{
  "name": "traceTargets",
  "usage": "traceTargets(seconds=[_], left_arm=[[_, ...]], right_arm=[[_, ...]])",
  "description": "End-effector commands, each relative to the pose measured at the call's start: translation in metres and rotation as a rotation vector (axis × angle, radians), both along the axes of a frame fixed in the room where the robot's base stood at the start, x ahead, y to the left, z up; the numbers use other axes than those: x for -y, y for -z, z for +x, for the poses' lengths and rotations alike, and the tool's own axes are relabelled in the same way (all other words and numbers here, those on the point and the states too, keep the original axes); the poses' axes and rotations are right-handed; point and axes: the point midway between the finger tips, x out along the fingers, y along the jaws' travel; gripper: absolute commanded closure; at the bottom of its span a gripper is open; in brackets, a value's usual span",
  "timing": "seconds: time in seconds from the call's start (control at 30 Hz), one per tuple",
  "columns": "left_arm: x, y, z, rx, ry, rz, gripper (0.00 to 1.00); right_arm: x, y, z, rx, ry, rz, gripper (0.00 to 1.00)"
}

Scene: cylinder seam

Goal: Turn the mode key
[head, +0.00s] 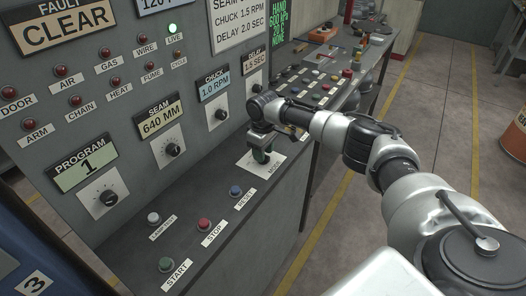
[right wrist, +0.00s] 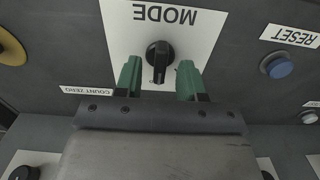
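The mode key is a black knob (right wrist: 159,55) on a white plate (right wrist: 200,22) lettered MODE, upside down in the right wrist view. The plate also shows on the sloped desk in the head view (head: 273,172), where the key is hidden by my gripper. My right gripper (right wrist: 159,78) is open, its two green fingers pointing at the panel on either side of the knob. Gaps show between the knob and both fingers. In the head view the right gripper (head: 262,153) is just over the plate. My left gripper is not in view.
A blue RESET button (head: 236,191), a red STOP button (head: 204,224) and a green START button (head: 166,265) sit left of the plate. The upright panel with several dials and lamps rises behind. More desk controls (head: 325,87) lie beyond my right arm.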

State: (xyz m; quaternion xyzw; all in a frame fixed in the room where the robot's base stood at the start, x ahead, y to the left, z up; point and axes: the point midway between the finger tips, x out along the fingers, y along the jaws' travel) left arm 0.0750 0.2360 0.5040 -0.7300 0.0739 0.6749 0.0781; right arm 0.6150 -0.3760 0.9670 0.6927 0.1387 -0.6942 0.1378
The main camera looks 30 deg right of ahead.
Motion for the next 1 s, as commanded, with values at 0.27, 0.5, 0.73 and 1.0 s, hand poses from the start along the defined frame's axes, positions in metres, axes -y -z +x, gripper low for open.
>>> traceTargets(seconds=[0.27,0.5,0.73,1.0], left_arm=[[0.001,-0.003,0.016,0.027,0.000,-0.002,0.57],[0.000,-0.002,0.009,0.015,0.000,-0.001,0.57],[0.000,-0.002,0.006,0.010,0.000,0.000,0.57],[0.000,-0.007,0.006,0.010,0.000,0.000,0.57]], right_arm=[[0.000,0.010,0.000,-0.001,0.001,-0.001,0.61],[0.000,0.010,0.000,0.000,0.000,-0.001,0.76],[0.000,0.010,0.000,0.000,0.000,-0.001,1.00],[0.000,0.008,0.000,0.000,0.033,0.001,1.00]])
